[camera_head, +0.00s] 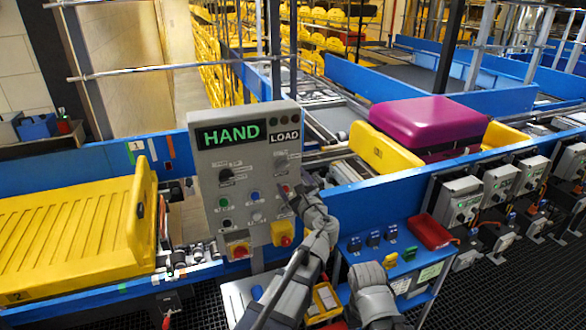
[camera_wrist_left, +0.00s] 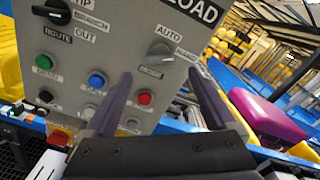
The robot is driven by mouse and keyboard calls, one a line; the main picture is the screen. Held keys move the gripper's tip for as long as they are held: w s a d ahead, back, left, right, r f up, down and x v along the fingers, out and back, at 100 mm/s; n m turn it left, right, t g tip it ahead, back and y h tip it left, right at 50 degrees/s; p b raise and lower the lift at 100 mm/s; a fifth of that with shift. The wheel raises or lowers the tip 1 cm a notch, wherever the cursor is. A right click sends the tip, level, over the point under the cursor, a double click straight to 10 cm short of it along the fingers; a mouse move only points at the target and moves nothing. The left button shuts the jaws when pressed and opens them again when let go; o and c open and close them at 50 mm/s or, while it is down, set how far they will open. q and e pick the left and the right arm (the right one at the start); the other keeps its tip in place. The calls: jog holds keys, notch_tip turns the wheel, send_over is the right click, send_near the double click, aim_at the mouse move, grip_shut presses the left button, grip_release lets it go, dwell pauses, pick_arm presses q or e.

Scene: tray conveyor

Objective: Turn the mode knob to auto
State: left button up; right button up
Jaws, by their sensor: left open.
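The grey control panel (camera_head: 245,200) stands upright with a lit green HAND display (camera_head: 228,135). My left gripper (camera_head: 291,189) is in front of the panel's right half. In the wrist view its two fingers (camera_wrist_left: 160,88) are spread and empty, with the knob just beyond and between their tips, apparently untouched.
A second knob (camera_wrist_left: 53,12) and several coloured buttons, including a red one (camera_wrist_left: 145,98), are close by on the panel. A yellow tray (camera_head: 75,235) lies on the conveyor at left. A purple suitcase (camera_head: 428,122) rests in another yellow tray (camera_head: 385,150) at right.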

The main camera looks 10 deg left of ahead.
aim_at(284, 168)
pick_arm(q)
jog(key=x, duration=0.7)
jog(key=shift+a, duration=0.1)
jog(key=shift+c, duration=0.2)
jog(key=c, duration=1.3)
jog(key=shift+c, duration=0.2)
jog(key=n, duration=0.5)
jog(key=shift+n, duration=0.4)
jog(key=n, duration=0.5)
jog(key=shift+n, duration=0.7)
